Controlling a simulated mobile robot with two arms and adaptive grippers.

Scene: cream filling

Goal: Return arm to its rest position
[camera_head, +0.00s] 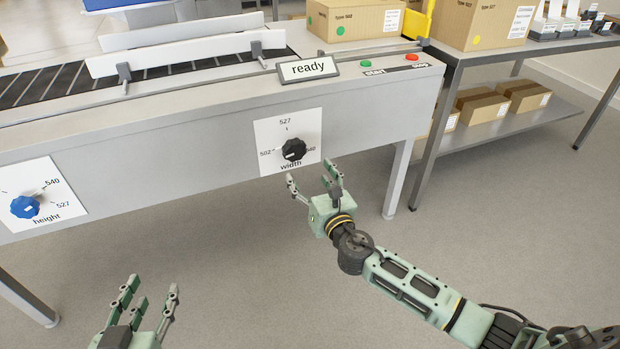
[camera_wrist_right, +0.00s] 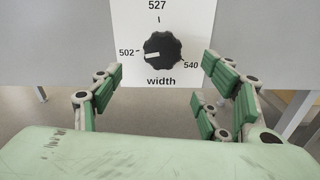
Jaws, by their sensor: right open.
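My right gripper (camera_head: 316,182) is open and empty in front of the machine's front panel, just below and in front of the black width knob (camera_head: 293,150). In the right wrist view its fingers are spread, with the width knob (camera_wrist_right: 165,50) beyond them and apart from them. The knob's white mark points left, toward 502. My left gripper (camera_head: 146,300) is at the bottom left of the head view, its fingers apart and empty. The blue height knob (camera_head: 25,207) is on the left of the panel, well away from both grippers.
The grey machine (camera_head: 200,155) carries a conveyor, a "ready" sign (camera_head: 308,68), a green button (camera_head: 365,63) and a red button (camera_head: 411,57). A box (camera_head: 350,20) stands on it. A shelf table (camera_head: 545,43) with boxes is at the right. The floor below is clear.

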